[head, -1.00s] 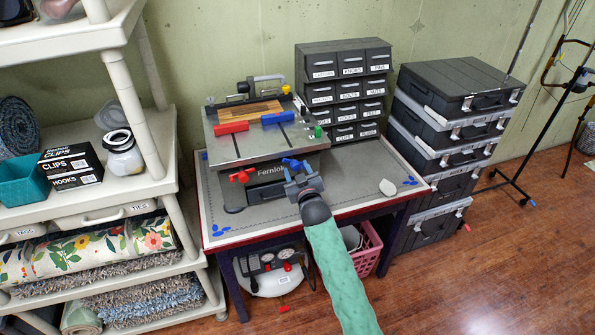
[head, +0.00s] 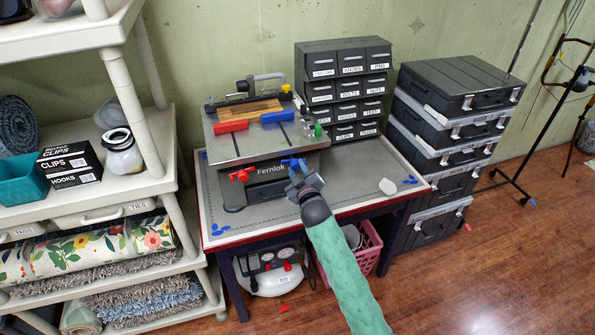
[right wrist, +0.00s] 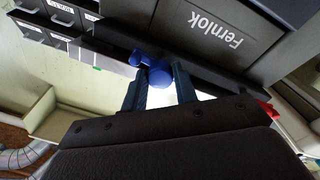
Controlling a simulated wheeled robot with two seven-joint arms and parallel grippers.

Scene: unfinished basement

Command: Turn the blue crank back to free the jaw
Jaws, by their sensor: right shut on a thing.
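The grey Fernlok machine (head: 268,151) stands on the workbench. The blue crank (head: 294,162) is on its front, right of the red crank (head: 241,175). On its top are a red jaw (head: 231,127) and a blue jaw (head: 278,117), at the near edge of a striped wooden board (head: 249,108). My right gripper (head: 298,174) reaches the blue crank from the front and is shut on it. In the right wrist view the blue crank (right wrist: 152,68) shows at the fingertips, partly hidden by the fingers. My left gripper is out of view.
A drawer cabinet (head: 345,90) stands behind the machine's right side. A pale stone-like lump (head: 388,186) lies on the bench's right part, which is otherwise mostly clear. Stacked black cases (head: 455,145) stand to the right and a shelf unit (head: 155,130) to the left.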

